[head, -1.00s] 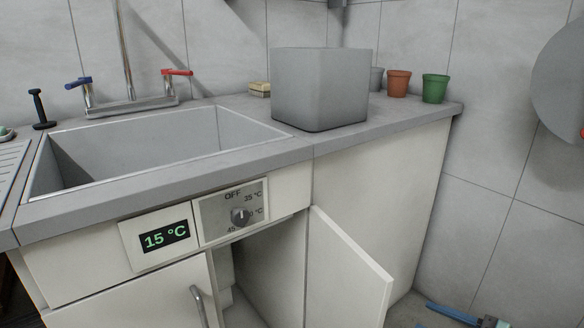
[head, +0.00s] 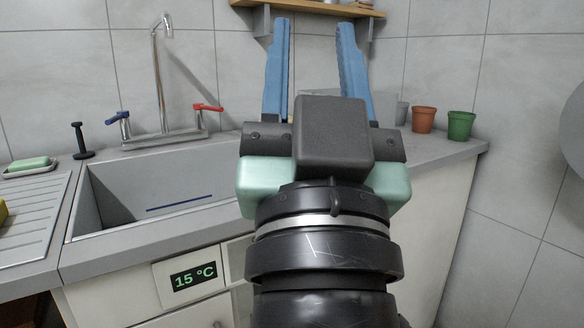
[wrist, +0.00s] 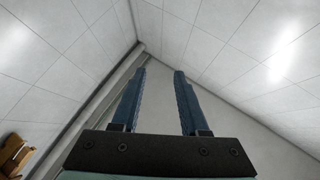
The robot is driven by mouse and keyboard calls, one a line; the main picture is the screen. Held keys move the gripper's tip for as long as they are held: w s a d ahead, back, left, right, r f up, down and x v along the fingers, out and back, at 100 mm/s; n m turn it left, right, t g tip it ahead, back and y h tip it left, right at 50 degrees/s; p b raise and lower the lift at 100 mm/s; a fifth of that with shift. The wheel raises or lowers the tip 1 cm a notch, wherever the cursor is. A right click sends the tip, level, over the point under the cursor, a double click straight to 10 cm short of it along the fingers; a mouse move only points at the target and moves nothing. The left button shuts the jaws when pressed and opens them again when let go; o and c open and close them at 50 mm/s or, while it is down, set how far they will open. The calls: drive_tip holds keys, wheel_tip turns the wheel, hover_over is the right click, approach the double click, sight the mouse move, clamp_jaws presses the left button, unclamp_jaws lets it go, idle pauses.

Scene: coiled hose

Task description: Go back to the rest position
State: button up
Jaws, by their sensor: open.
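My gripper (head: 314,28) stands upright in the middle of the head view, with its two blue fingers pointing up. The fingers are apart and nothing is between them. In the wrist view, my gripper (wrist: 160,74) is also open and empty, with only tiled walls and ceiling beyond it. My arm and gripper cover part of the counter and of the cabinet front.
A sink (head: 145,190) with a tap (head: 163,90) is at left. A green pot (head: 460,125) and a terracotta pot (head: 423,119) stand on the counter (head: 445,148) at right. A wooden shelf (head: 310,8) hangs above, behind the fingertips.

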drive_tip(key=s+a+r+n+t+p, duration=0.1)
drive_tip(key=s+a+r+t, duration=0.1)
drive_tip(key=s+r, duration=0.25)
wheel_tip(320, 180, up, 36)
drive_tip(key=p, duration=3.7)
drive_tip(key=shift+w+d+g, duration=0.15)
drive_tip(key=shift+w+g, duration=0.15)
drive_tip(key=shift+o, duration=0.5)
drive_tip(key=shift+w+d+f, duration=0.1)
